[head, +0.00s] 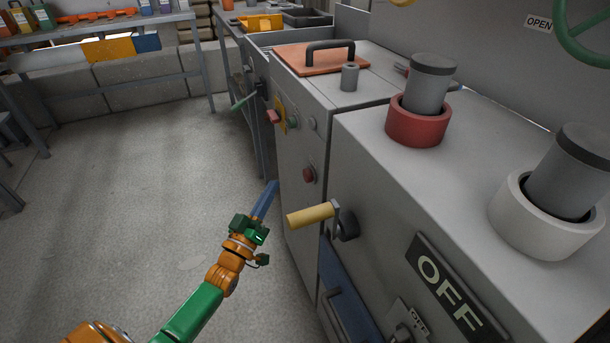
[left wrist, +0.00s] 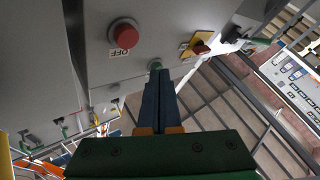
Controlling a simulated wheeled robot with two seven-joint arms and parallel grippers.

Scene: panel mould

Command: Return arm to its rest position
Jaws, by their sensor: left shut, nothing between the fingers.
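My left gripper (head: 267,198) has an orange and green arm that comes in from the bottom left in the head view. Its blue fingers are closed together with nothing between them. They point up toward the front of the grey cabinet (head: 299,190), left of the yellow-handled crank (head: 312,215). In the left wrist view the shut blue fingers (left wrist: 158,95) point toward a panel with a red button (left wrist: 124,33) marked OFF. I cannot tell whether the fingertips touch the cabinet. My right gripper is not in view.
The machine carries red (head: 418,126) and white (head: 545,225) collars around grey cylinders. An OFF plate (head: 450,285) and a blue panel (head: 345,295) are on its front. A green lever (head: 242,102) sticks out farther back. The concrete floor (head: 120,200) at left is clear.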

